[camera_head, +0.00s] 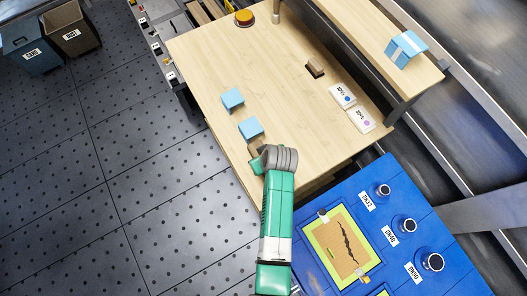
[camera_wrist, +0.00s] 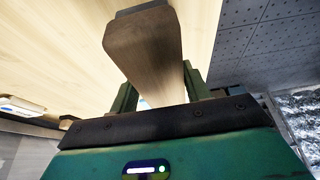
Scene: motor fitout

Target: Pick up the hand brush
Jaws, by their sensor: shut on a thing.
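My gripper (camera_wrist: 158,93) is shut on a long pale wooden piece with a dark grey far end, which I take to be the hand brush (camera_wrist: 146,48). In the wrist view its green fingers stand on both sides of the wood. The brush points away from the palm, with the wooden table top beyond it. I cannot tell whether the brush touches the table.
The table (camera_head: 290,100) holds two blue blocks (camera_head: 233,98), a brown block (camera_head: 315,67), two labelled white packs (camera_head: 342,95) and an orange-topped round thing (camera_head: 244,18). A blue bench (camera_head: 335,200) stands at the right. Two bins (camera_head: 30,48) stand far left. The table's middle is clear.

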